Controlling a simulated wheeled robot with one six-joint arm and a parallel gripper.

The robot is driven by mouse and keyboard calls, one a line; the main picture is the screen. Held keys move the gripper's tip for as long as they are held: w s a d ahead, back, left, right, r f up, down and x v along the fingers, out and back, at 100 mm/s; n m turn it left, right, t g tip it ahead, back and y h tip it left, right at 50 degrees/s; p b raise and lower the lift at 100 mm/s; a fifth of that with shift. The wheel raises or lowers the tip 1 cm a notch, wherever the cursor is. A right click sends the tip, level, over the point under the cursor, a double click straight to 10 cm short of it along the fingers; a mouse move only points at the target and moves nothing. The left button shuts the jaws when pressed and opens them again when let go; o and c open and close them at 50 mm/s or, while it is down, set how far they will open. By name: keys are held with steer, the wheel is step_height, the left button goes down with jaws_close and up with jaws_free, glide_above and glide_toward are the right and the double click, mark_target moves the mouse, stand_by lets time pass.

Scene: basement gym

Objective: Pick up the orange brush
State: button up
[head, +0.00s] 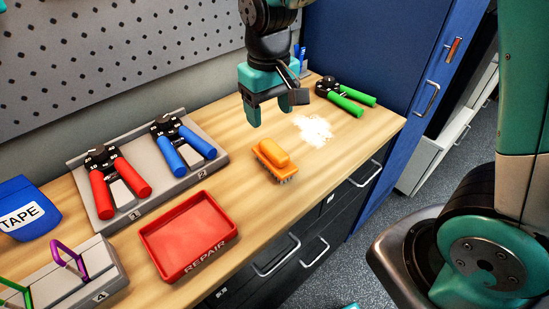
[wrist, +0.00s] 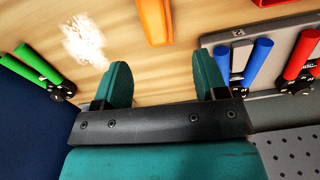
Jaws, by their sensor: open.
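The orange brush (head: 272,158) lies on the wooden bench top, bristles down, near the front edge. In the wrist view the brush (wrist: 155,20) shows at the top edge, partly cut off, beyond the fingertips. My gripper (head: 276,108) is open and empty, above the bench and behind the brush in the head view. It does not touch the brush. In the wrist view my gripper's two teal fingers (wrist: 164,80) stand apart with bare wood between them.
A patch of white powder (head: 313,130) and green-handled pliers (head: 346,95) lie right of the brush. A red REPAIR tray (head: 188,235) is to its left. A grey holder (head: 185,183) bears red (head: 120,188) and blue (head: 184,150) pliers. A pegboard (head: 110,60) stands behind.

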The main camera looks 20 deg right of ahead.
mark_target(274, 147)
step_height(274, 147, down, 6)
steer(key=shift+d+f, duration=0.1)
steer(key=f, duration=0.1)
steer(key=f+p, duration=0.1)
steer(key=f, duration=0.3)
steer(key=shift+w+d+f, duration=0.1)
steer(key=shift+d, duration=0.25)
steer(key=shift+c, duration=0.5)
steer(key=c, duration=0.6)
